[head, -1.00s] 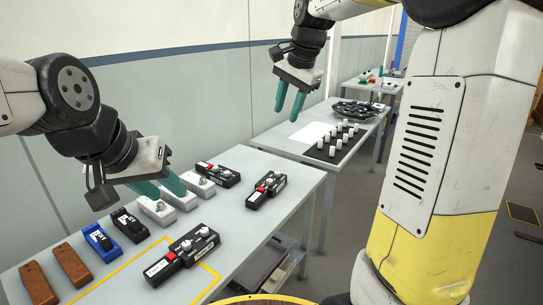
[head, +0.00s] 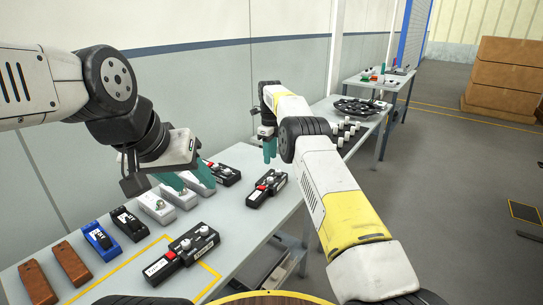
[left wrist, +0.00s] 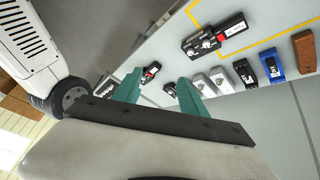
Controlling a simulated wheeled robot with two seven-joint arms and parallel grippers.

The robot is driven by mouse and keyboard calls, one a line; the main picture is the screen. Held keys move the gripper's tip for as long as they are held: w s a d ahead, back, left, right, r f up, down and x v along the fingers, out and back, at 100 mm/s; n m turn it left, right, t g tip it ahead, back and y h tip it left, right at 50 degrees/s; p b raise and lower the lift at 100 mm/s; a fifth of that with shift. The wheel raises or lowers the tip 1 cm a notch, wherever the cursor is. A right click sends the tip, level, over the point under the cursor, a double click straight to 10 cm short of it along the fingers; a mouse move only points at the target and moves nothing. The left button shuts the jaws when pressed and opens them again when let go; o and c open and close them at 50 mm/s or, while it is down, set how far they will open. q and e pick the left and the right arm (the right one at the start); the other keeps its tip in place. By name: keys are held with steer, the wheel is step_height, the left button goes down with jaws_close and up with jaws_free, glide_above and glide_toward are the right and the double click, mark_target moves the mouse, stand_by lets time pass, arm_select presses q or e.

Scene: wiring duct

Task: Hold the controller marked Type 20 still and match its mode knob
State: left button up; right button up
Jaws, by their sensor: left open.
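A black controller (head: 181,253) with a red part, pale knobs and a white label lies at the front of the table, by yellow tape lines. A second black controller (head: 266,188) lies further right, and a third (head: 223,174) lies behind it near the wall. I cannot read which is Type 20. My left gripper (head: 190,182) is open and empty, above the grey boxes; its two teal fingers also show apart in the left wrist view (left wrist: 158,94). My right gripper (head: 269,149) points down beyond the second controller; its finger gap is hidden.
Grey boxes (head: 155,207), a black pedal-like box (head: 129,223), a blue one (head: 101,241) and brown blocks (head: 72,263) stand in a row on the table (head: 120,287). A second table behind carries white pegs and a black round tray (head: 359,107).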

arm_select(q)
steer(key=o, duration=0.3)
steer(key=shift+w, duration=0.35)
steer(key=m+g, duration=0.2)
steer(key=m, duration=0.3)
glide_above(256, 194)
steer(key=s+a, duration=0.1)
steer(key=s, duration=0.2)
step_height(256, 194, down, 26)
steer(key=shift+w+a+f, duration=0.1)
steer(key=shift+a+f, duration=0.05)
steer(key=x, duration=0.8)
steer(key=shift+f, duration=0.15)
jaws_close()
